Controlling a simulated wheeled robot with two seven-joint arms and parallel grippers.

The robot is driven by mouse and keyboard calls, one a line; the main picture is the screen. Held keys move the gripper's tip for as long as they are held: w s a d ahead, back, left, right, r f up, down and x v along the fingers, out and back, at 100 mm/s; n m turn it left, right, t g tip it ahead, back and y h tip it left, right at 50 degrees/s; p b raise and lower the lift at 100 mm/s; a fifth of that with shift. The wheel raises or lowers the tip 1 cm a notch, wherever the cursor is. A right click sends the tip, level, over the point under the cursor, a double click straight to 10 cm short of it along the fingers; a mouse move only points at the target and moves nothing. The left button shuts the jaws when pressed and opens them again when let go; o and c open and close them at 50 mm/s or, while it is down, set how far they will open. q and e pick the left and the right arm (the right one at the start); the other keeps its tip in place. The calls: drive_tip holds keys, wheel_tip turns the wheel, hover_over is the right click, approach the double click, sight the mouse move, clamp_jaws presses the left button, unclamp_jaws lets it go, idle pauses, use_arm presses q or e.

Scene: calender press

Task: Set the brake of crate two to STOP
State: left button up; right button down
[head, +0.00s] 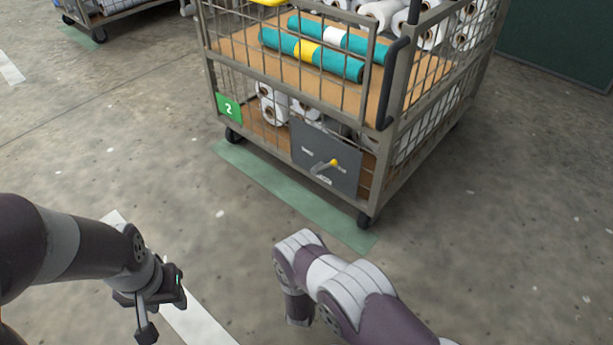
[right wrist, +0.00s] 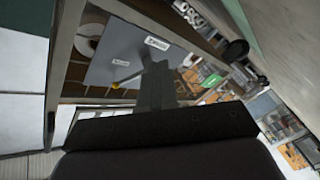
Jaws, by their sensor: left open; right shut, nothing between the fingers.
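Crate two (head: 300,96) is a wire-mesh cage on wheels with a green number 2 sign (head: 229,107). A grey brake plate (head: 343,182) is on its lower front. The brake lever (head: 322,166) has a yellow knob and points right and slightly up in the head view. Small white labels sit around it, too small to read surely. The lever (right wrist: 127,78) also shows in the right wrist view. My right gripper (right wrist: 157,80) is shut and empty, in front of the plate; contact cannot be told. The head view hides it. My left gripper (head: 162,311) is open and empty, above the floor.
Crate two holds white rolls (head: 270,104) and teal rolls (head: 312,54) on a wooden shelf. A green floor strip (head: 262,178) runs along its front. Another crate (head: 112,12) stands at the back left. The concrete floor between is clear.

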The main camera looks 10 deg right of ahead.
use_arm(q)
drive_tip(key=shift+w+r, duration=0.2)
drive_tip(key=shift+r, duration=0.1)
use_arm(e)
wheel_tip(320, 180, up, 8)
drive_tip(key=n+t+h, duration=0.1)
drive_tip(key=t+h, duration=0.1)
drive_tip(key=t, duration=0.1)
drive_tip(key=shift+a+t+h, duration=0.2)
drive_tip(key=shift+t+h, duration=0.1)
drive_tip(key=shift+w+r, duration=0.1)
drive_tip(key=shift+w, duration=0.05)
drive_tip(key=b, duration=0.9)
approach(326, 166)
drive_tip(key=d+x, duration=0.1)
drive_tip(key=x, duration=0.6)
use_arm(q)
wheel_tip(326, 166, down, 8)
drive_tip(key=shift+f+p, duration=0.2)
drive_tip(key=shift+p, duration=0.1)
use_arm(e)
drive_tip(key=shift+s+a, duration=0.3)
